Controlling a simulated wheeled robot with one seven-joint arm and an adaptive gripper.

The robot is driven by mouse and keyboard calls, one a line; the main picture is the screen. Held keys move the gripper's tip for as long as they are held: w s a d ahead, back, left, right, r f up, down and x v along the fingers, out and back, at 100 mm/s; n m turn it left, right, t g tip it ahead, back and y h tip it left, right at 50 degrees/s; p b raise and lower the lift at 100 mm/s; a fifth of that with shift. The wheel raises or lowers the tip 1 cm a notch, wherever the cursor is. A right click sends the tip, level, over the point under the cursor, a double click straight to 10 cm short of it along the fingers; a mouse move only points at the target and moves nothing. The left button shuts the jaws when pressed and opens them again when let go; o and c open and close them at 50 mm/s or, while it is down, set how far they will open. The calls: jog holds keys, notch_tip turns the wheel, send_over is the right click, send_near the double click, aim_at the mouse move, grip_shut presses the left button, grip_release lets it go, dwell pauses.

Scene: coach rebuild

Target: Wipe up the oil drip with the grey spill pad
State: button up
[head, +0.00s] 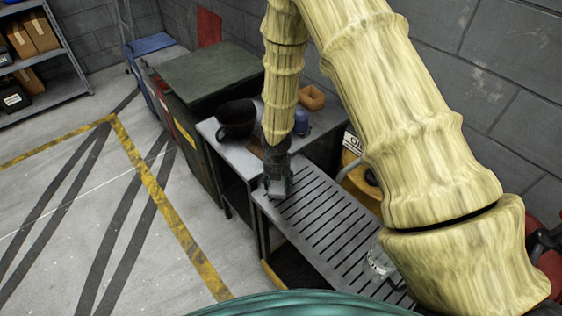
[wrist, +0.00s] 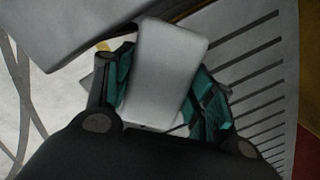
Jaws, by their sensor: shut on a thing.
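In the wrist view, the gripper's teal fingers (wrist: 165,90) are shut on a light grey rectangular pad (wrist: 168,60). The pad also shows in the head view (head: 278,189) as a small grey patch between the fingers. I cannot tell whether the pad touches the bench. I cannot make out the oil drip in either view; the gripper, pad or my arm may hide it.
A clear jar (head: 379,262) stands on the slats toward the front. A yellow container (head: 360,183) is behind the bench. Floor at left is open.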

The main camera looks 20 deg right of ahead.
jog(key=shift+w+d+r+p, duration=0.15)
jog(key=shift+d+p, duration=0.2)
jog(key=shift+d, duration=0.5)
jog(key=shift+d+r+p, duration=0.1)
jog(key=shift+r+p, duration=0.1)
jog(key=shift+p, duration=0.25)
notch_tip(320, 180, up, 2)
jog(key=shift+w+p, duration=0.15)
jog(key=shift+p, duration=0.2)
jog(key=shift+a+r+p, duration=0.2)
jog(key=shift+r+p, duration=0.5)
jog(key=shift+r, duration=0.15)
jog(key=shift+r+p, duration=0.6)
jog(key=shift+p, duration=0.05)
jog(key=shift+r+p, duration=1.15)
jog(key=shift+r, duration=0.1)
